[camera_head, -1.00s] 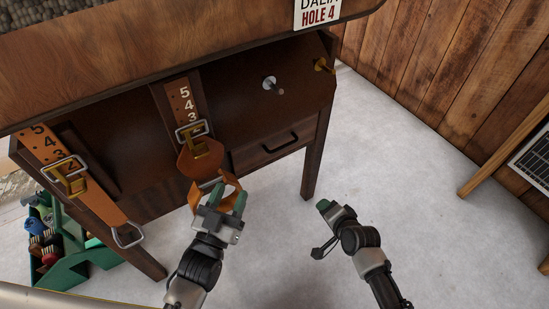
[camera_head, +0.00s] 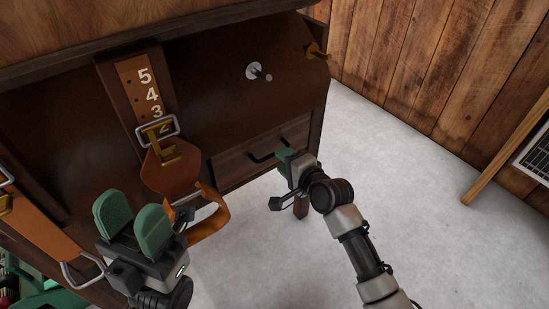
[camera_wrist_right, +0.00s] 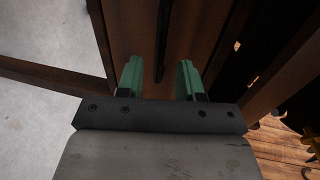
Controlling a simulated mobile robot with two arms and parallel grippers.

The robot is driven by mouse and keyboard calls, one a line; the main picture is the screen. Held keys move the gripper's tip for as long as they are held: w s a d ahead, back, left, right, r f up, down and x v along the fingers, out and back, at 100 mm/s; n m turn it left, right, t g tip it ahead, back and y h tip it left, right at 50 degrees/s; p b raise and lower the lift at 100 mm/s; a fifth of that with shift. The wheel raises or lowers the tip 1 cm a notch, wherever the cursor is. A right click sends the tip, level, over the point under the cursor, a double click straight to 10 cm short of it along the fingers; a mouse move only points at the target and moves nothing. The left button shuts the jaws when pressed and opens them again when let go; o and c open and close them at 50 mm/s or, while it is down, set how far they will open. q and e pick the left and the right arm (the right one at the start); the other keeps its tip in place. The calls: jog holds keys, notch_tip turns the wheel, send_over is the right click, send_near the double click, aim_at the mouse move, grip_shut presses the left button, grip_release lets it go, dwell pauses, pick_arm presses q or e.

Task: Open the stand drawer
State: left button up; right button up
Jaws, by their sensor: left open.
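The stand drawer (camera_head: 235,165) is a dark wooden front low on the right of the stand, flush and closed. Its black bar handle (camera_head: 262,156) is partly hidden by my right gripper (camera_head: 286,160). In the right wrist view the handle (camera_wrist_right: 163,40) runs as a dark upright bar ahead of the right gripper (camera_wrist_right: 158,80). The green fingers are apart, one to each side of the bar's line, with nothing between them. I cannot tell if they touch the drawer. My left gripper (camera_head: 133,222) is open and empty, left of the drawer, in front of the hanging straps.
An orange leather strap with a buckle (camera_head: 160,128) hangs on a numbered board, its loop (camera_head: 215,215) near my left gripper. A metal peg (camera_head: 256,72) and a brass hook (camera_head: 317,51) stick out above. A green box (camera_head: 50,297) stands lower left.

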jog(key=shift+b+x, duration=0.75)
jog(key=shift+x, duration=1.55)
jog(key=shift+c, duration=0.2)
grip_shut()
jog(key=shift+d, duration=0.1)
